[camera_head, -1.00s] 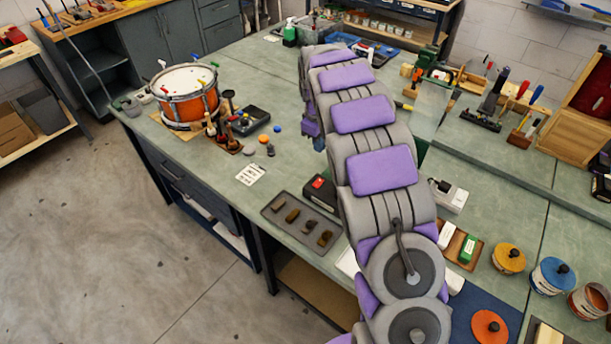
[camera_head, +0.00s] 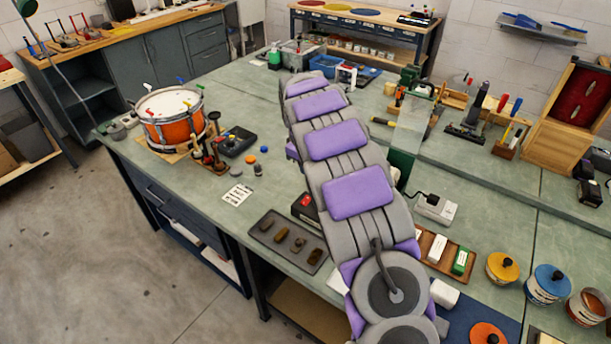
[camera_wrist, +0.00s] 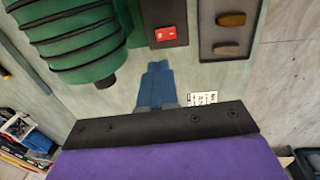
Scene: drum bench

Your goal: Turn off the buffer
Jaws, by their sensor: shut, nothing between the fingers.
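The buffer is a green ribbed machine (camera_wrist: 80,40) at the upper left of the wrist view. In the head view only a strip of its green body (camera_head: 402,165) shows beside my arm. A black switch box (camera_wrist: 152,8) with a red rocker switch (camera_wrist: 165,33) is at the top centre of the wrist view. In the head view the box (camera_head: 303,208) is partly hidden by my arm. My gripper (camera_wrist: 158,68) has blue fingers, shut and empty, pointing towards the switch box with bench showing between. My arm hides the gripper in the head view.
A dark tray with several brown bars (camera_head: 262,226) lies beside the switch box. A clear guard (camera_head: 409,135) stands near the buffer. A drum (camera_head: 172,118) stands at the far left. A wooden tray (camera_head: 424,262) and lidded tins (camera_head: 502,268) are at right.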

